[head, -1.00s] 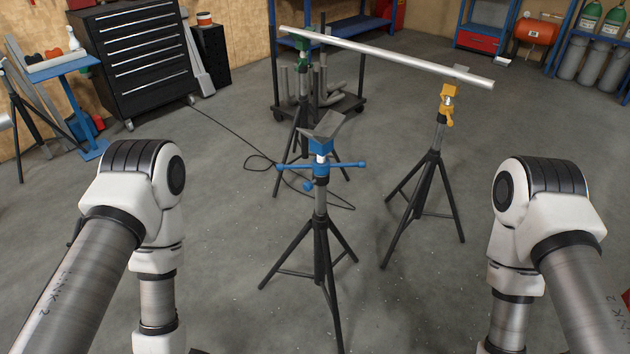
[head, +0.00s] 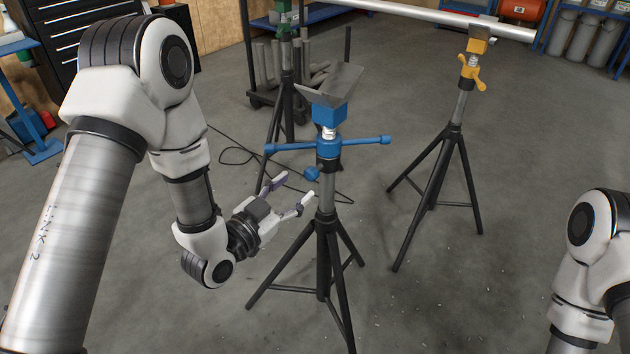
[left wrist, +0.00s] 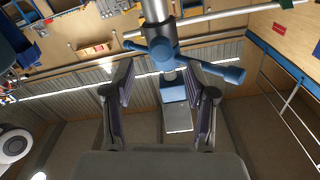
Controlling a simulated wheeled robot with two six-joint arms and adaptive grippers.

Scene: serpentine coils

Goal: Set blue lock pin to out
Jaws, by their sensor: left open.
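The blue-topped stand (head: 326,195) stands upright in the middle, with a tilted grey V-shaped head and a blue cross handle (head: 370,141). The blue lock pin (head: 311,174) is a small round knob on the left of its post, below the handle. In the left wrist view the pin's knob (left wrist: 162,50) shows in front of the post. My left gripper (head: 294,191) is open and empty, left of the post and slightly below the pin, its fingers pointing toward the post. The fingers do not hold the pin. How far the pin is pulled cannot be told.
A yellow-topped stand (head: 468,90) at the right and a green-topped stand (head: 284,85) behind support a long metal pipe (head: 440,14). A cart with pipe pieces (head: 262,95) stands behind. A thin cable lies on the floor.

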